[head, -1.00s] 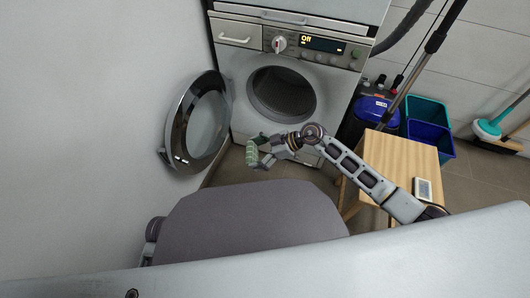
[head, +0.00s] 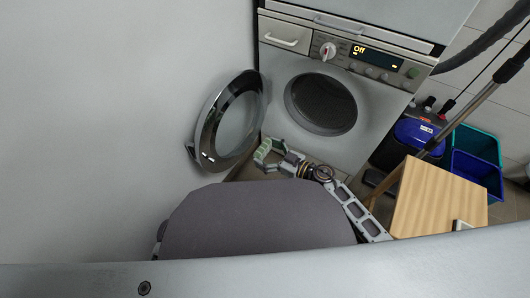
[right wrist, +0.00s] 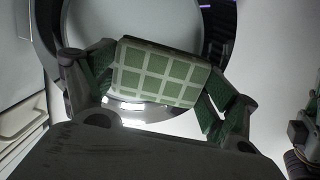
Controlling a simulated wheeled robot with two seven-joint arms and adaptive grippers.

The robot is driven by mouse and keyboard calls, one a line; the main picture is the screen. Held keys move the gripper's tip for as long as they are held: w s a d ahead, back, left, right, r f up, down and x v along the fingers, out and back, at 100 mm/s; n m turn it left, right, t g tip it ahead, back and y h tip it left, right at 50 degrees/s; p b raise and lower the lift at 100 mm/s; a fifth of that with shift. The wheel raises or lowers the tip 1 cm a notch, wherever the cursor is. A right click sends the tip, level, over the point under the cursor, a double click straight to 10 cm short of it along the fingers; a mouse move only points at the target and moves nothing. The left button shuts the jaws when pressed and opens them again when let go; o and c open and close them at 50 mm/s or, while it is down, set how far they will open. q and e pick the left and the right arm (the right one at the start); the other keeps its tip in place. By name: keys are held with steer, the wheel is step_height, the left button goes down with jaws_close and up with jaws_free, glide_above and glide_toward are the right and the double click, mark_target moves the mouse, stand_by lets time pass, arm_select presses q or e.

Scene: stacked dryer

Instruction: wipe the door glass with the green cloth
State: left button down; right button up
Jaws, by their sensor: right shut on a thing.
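The round door (head: 208,150) of the machine stands swung open to the left, its glass (head: 238,118) ringed by a dark and chrome rim. My right gripper (head: 264,153) is at the door's lower right, beside the rim in the head view. It is shut on the green cloth (right wrist: 158,76), a green-and-white checked pad between its two fingers. In the right wrist view the door ring (right wrist: 48,28) lies behind the cloth, which covers part of the glass. I cannot tell whether the cloth touches the door. My left gripper is not in view.
The machine's drum opening (head: 320,104) is right of the door; its display reads Off. A wooden stool (head: 435,195), a blue vacuum (head: 412,133) and bins (head: 478,172) stand at the right. A plain wall (head: 110,120) closes the left side.

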mark_target(259, 149)
steer(key=shift+w+a, duration=0.15)
steer(key=shift+a, duration=0.05)
stand_by(0.5)
steer(key=shift+w+a, duration=0.3)
steer(key=shift+a, duration=0.05)
steer(key=shift+b+x, duration=0.55)
steer(key=shift+x, duration=0.6)
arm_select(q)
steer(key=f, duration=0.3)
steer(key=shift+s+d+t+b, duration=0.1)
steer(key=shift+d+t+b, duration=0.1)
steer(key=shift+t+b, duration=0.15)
arm_select(e)
steer(key=shift+r+x, duration=0.25)
steer(key=shift+x, duration=0.85)
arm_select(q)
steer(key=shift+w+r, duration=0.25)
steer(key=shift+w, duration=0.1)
arm_select(e)
steer(key=shift+a, duration=0.1)
